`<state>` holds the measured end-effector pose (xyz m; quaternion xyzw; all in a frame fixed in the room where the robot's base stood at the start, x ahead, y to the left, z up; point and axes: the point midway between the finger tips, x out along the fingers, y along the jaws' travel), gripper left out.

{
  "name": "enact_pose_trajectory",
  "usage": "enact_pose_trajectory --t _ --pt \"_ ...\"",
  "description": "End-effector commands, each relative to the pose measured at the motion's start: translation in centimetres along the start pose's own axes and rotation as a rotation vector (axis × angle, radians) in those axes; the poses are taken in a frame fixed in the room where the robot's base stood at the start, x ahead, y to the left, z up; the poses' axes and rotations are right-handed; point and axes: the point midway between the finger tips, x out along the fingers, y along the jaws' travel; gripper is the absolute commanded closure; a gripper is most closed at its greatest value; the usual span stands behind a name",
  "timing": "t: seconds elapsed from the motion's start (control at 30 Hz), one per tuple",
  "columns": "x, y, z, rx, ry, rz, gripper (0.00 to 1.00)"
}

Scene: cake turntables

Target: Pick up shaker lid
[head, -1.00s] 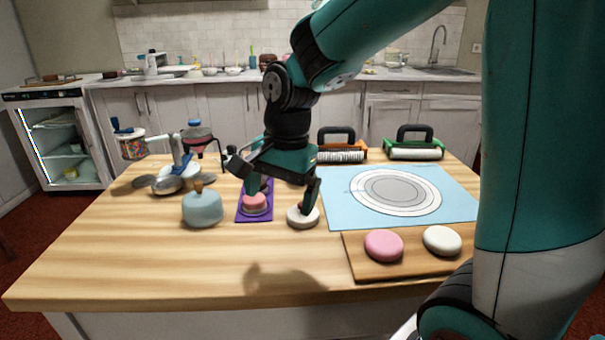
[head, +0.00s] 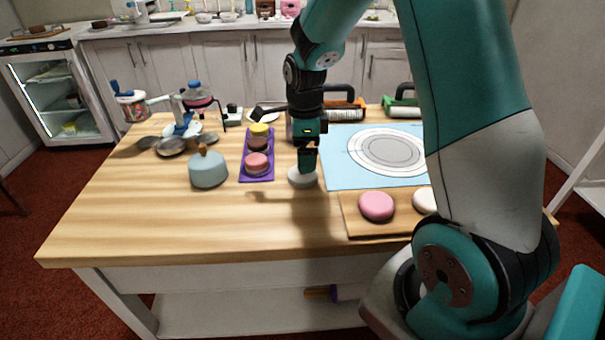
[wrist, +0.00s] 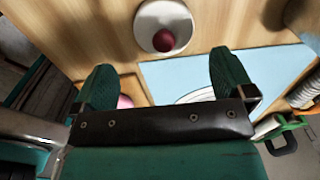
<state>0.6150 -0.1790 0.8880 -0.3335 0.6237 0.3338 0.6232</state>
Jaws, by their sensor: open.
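The shaker lid appears to be the white round piece (head: 302,178) on the wooden table, left of the blue mat. In the wrist view the white lid (wrist: 146,22) has a dark red knob (wrist: 163,40) on top. My gripper (head: 308,167) points down at the lid in the head view, with its fingers hiding the knob. In the wrist view my gripper (wrist: 162,80) has its two green fingers wide apart with nothing between them. The lid lies beyond the fingertips, roughly centred between them. Contact cannot be told.
A purple tray (head: 244,172) with small cakes and a grey-blue pot (head: 208,172) stand left of the lid. A blue mat (head: 337,165) lies right, with a wooden board (head: 352,220) holding pink and white discs in front. The table's front left (head: 130,220) is clear.

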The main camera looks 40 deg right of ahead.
Motion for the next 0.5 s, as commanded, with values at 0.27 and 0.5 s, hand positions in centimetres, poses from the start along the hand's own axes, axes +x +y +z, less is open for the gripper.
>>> enact_pose_trajectory --t 0.27,0.5 --pt "2.4 -0.1 0.2 -0.001 0.001 0.003 0.00" --pt "5.8 -0.5 0.4 -0.001 0.000 0.002 0.00"
